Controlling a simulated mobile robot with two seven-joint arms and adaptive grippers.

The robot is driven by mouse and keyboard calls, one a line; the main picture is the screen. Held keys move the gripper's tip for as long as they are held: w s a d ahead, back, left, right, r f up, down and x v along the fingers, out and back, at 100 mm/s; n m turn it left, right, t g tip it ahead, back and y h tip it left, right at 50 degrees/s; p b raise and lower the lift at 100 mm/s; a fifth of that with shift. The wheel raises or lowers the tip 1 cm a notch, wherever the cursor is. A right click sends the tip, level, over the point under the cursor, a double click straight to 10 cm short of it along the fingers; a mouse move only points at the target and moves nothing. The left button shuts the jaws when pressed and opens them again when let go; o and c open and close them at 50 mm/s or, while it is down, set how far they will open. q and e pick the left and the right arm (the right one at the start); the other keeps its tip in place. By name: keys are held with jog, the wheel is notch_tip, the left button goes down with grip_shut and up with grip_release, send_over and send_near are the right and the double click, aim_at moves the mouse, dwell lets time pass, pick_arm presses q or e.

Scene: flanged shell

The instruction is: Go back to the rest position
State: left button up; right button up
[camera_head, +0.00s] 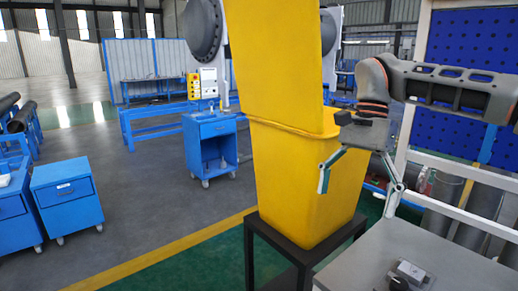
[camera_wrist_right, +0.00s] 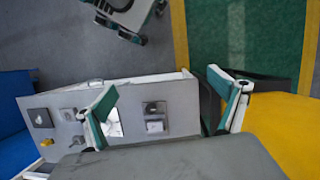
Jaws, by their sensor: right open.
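My right gripper (camera_head: 357,198) hangs from the arm that comes in from the right in the head view. Its two teal-padded fingers are spread wide with nothing between them. It is in front of the yellow bin (camera_head: 300,190) in the picture, above and beyond the grey table (camera_head: 450,255). The open fingers also show in the right wrist view (camera_wrist_right: 165,98), with the tabletop below them. I cannot tell the exact gap between the gripper and the bin. My left gripper does not show in the head view.
The yellow bin, its tall lid raised, stands on a black frame (camera_head: 262,250). Small metal parts (camera_head: 410,271) lie on the table; several show in the right wrist view (camera_wrist_right: 154,120). A blue pegboard (camera_head: 455,130) is behind my right arm.

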jog(key=s+a+f+m+g+y, duration=0.1)
jog(key=s+a+f+g+y, duration=0.2)
jog(key=a+f, duration=0.55)
jog(key=s+a+f+g+y, duration=0.1)
jog(key=s+a+f+y, duration=0.3)
jog(key=a, duration=0.7)
jog(key=s+a+r+m+t+y, duration=0.2)
jog(key=s+a+m+t+y, duration=0.15)
jog(key=a+m+y, duration=0.85)
jog(key=w+d+f+m+t, duration=0.35)
jog(key=w+m+t, duration=0.25)
jog(key=m+t, duration=0.9)
jog(key=w+d+f+m+t+h, duration=0.1)
jog(key=d+f+m+t+h, duration=0.1)
jog(key=d+f+m+h, duration=0.5)
jog(key=w+d+f+m+t+h, duration=0.1)
jog(key=d+f+m+t+h, duration=0.25)
jog(key=f+m, duration=0.6)
jog(key=s+d+f+m+g+h, duration=0.3)
jog(key=s+d+f+m+h, duration=0.1)
jog(key=s+d+f+m, duration=0.3)
jog(key=s+d+f+m+g+h, duration=0.3)
jog(key=s+d+f+m, duration=0.4)
jog(key=s+d+f, duration=0.5)
notch_tip(320, 180, down, 4)
jog(key=shift+d+r+g+h, duration=0.1)
jog(key=shift+d+g+h, duration=0.25)
jog(key=shift+h, duration=0.4)
